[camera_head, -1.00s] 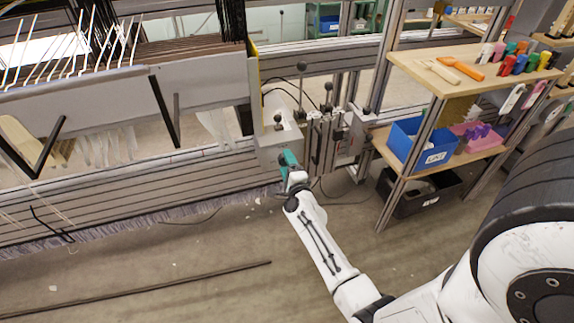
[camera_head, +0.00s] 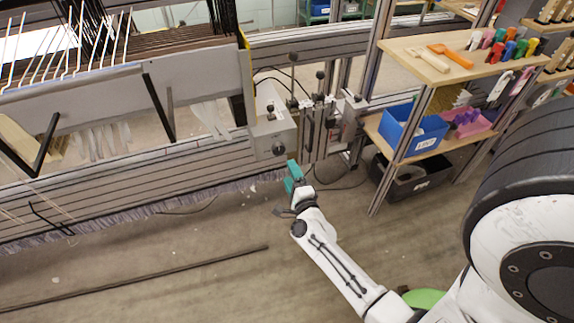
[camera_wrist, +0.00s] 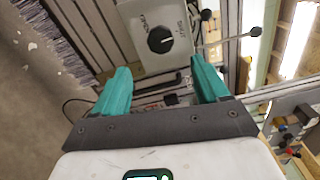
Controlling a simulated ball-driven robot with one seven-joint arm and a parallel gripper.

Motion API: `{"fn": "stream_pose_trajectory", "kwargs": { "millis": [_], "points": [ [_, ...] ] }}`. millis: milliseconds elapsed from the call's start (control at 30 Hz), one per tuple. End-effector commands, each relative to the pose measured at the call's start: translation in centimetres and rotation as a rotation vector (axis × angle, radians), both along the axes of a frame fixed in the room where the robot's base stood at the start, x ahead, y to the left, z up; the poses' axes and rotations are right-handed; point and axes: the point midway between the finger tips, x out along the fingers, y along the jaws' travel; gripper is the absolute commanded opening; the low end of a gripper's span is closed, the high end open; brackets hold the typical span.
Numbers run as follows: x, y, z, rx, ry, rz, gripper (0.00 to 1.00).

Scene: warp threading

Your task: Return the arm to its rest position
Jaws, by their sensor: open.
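My gripper (camera_head: 291,172) has teal fingers and sits at the end of my white arm, in the middle of the head view. It is in front of and below the grey control box (camera_head: 272,132) on the loom frame, apart from it. In the wrist view my gripper (camera_wrist: 162,92) has its two teal fingers spread with nothing between them. The control box (camera_wrist: 157,38), with a black rotary knob, lies beyond the fingertips.
A wooden shelf (camera_head: 424,68) with brushes and coloured spools stands right, above a blue bin (camera_head: 410,130), a pink bin (camera_head: 470,124) and a black crate (camera_head: 405,178). The loom (camera_head: 90,195) fills the left. A dark rod (camera_head: 140,278) lies on the floor, which is otherwise mostly clear.

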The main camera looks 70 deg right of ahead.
Motion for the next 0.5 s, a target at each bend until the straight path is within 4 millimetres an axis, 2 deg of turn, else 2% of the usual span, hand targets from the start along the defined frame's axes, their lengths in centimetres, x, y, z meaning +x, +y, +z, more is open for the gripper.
{"fn": "stream_pose_trajectory", "kwargs": {
  "millis": [500],
  "points": [
    [-0.42,0.51,0.02,0.0,-0.001,0.0,0.74]
  ]
}}
